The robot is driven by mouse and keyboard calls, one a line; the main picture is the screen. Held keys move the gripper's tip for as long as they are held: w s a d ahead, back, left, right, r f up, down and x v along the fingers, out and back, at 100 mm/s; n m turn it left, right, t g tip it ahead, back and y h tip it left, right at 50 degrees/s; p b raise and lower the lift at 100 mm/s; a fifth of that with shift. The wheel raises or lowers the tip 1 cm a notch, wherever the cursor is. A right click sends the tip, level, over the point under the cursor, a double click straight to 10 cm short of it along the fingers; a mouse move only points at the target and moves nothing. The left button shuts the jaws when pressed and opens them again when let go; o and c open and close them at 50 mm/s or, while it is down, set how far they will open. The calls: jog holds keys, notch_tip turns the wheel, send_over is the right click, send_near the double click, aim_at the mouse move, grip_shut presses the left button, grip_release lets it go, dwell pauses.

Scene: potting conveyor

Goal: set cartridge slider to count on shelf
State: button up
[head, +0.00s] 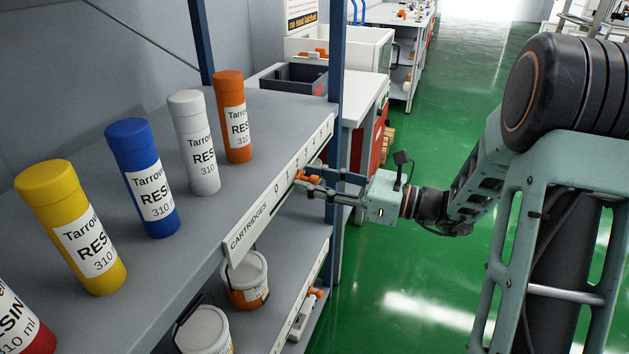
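The cartridge slider (308,178) is a small orange piece on the white label strip (246,234) marked CARTRIDGES, along the shelf's front edge. Upright on the shelf (215,215) stand several resin cartridges: red (22,315), yellow (72,228), blue (142,178), white (193,143) and orange (232,117).
On the lower shelf stand white tubs (246,280) and another orange slider (315,293) on its strip. A white bench (362,85) stands beyond. The green floor (430,290) is clear to the right.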

jog(key=shift+c, duration=0.3)
grip_shut()
